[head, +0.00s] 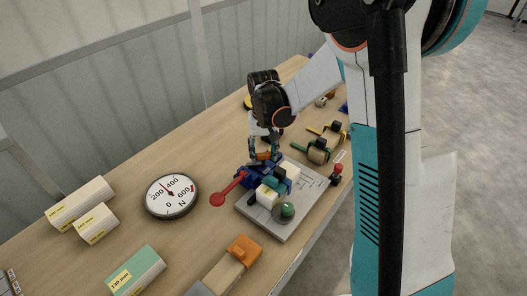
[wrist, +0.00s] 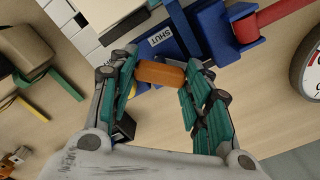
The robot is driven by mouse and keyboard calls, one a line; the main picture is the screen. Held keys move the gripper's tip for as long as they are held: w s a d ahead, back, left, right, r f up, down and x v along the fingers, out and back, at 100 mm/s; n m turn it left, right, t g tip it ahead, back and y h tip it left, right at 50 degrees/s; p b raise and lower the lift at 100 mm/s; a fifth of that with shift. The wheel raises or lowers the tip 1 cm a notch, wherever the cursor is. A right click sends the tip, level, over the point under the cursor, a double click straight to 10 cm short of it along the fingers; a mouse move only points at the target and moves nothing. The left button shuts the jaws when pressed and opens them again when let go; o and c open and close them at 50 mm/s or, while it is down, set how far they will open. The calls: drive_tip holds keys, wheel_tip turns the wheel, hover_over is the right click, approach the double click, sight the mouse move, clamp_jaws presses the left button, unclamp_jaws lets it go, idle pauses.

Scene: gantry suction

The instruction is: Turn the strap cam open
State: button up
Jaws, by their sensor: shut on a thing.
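An orange block-shaped piece, which looks like the strap cam (wrist: 161,73), sits between my fingertips in the wrist view. It also shows small in the head view (head: 263,156). My gripper (head: 264,153) reaches down to the fixture and is shut on this orange piece, with a teal-padded finger on each side in the wrist view (wrist: 160,78). A label reading SHUT (wrist: 161,38) lies on the blue part (wrist: 210,35) beside it. The strap itself I cannot make out clearly.
The fixture stands on a grey plate (head: 278,229). A red lever (head: 218,199) sticks out to its left. A round gauge (head: 171,196), pale blocks (head: 81,201) and an orange-topped piece (head: 243,249) lie nearby. Tools with green and yellow handles (head: 318,151) lie right.

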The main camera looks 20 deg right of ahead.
sight(263, 154)
drive_tip(key=m, duration=0.4)
drive_tip(key=shift+m, duration=2.6)
drive_tip(key=o, duration=1.1)
drive_tip(key=shift+c, duration=0.2)
wheel_tip(263, 154, up, 12)
